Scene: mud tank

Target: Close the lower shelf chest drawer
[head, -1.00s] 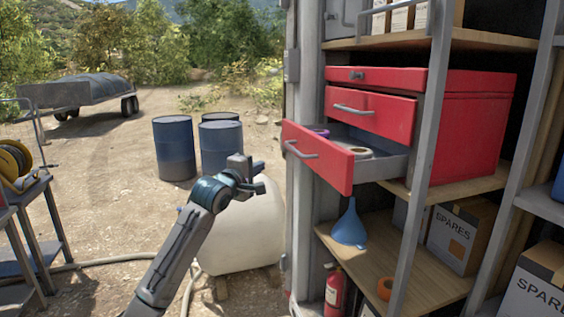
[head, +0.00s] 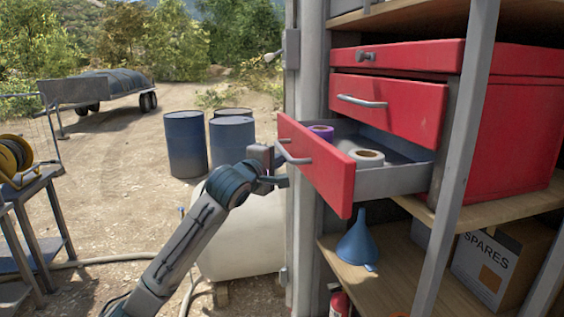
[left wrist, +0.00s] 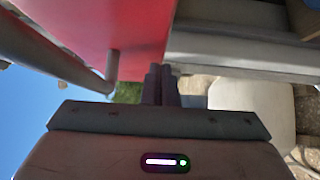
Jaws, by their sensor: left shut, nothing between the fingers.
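The red chest (head: 512,130) sits on the shelf at the right of the head view. Its lower drawer (head: 322,170) is pulled out, with a purple roll (head: 322,131) and a pale tape roll (head: 367,157) inside. The drawer has a grey bar handle (head: 291,155). My left gripper (head: 284,180) is shut and empty, close beside the drawer front's left end, below the handle. In the left wrist view its shut fingers (left wrist: 161,85) point at the red drawer front (left wrist: 135,35), with the handle (left wrist: 112,65) left of them. Contact cannot be told. My right gripper is not in view.
The upper drawer (head: 390,105) is shut. A grey shelf post (head: 458,170) stands in front of the chest. A blue funnel (head: 357,243) and a spares box (head: 500,262) are on the shelf below. Blue drums (head: 186,144) and a white tank (head: 240,245) stand left.

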